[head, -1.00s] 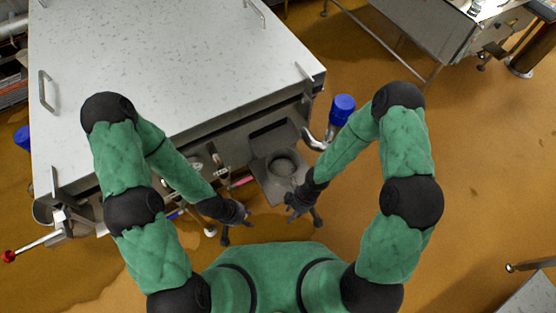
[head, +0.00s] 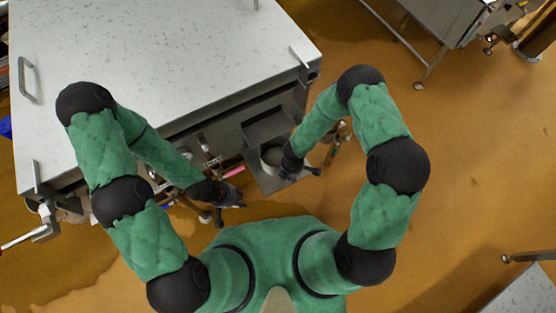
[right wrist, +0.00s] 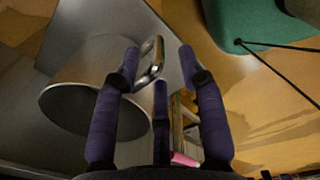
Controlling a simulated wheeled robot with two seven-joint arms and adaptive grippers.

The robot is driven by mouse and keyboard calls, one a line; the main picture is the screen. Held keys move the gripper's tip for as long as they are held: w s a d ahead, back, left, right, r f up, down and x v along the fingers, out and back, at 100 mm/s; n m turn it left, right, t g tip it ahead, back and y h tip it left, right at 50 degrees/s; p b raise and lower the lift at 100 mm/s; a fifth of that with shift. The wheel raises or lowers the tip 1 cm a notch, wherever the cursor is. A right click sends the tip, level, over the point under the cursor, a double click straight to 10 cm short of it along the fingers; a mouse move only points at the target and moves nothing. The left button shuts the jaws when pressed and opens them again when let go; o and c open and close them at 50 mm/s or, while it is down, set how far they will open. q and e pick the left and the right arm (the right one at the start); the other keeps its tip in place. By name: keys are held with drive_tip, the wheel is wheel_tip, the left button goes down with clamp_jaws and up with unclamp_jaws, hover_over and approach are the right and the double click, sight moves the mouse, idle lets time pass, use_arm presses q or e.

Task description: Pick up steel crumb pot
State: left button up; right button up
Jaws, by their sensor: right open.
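The steel crumb pot (head: 271,155) stands on a grey metal shelf (head: 268,183) at the front of the large white-topped table. In the right wrist view the pot (right wrist: 88,75) is at the left, with its round rim and a metal loop handle (right wrist: 149,66) on its side. My right gripper (head: 301,172) is at the pot's near right side. It is open, and the handle shows between its dark fingers (right wrist: 160,62); contact cannot be told. My left gripper (head: 234,200) is left of the shelf, away from the pot; its jaw state is unclear.
The large speckled white tabletop (head: 160,65) fills the upper left. Pipes and fittings (head: 205,160) run along its front, near my left arm. A steel table (head: 430,30) stands at the upper right. The brown floor on the right is open.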

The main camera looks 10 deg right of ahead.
drive_tip(key=shift+w+f+b, duration=0.2)
drive_tip(key=shift+f+b, duration=0.9)
drive_tip(key=shift+f, duration=1.55)
drive_tip(key=shift+c, duration=0.3)
clamp_jaws()
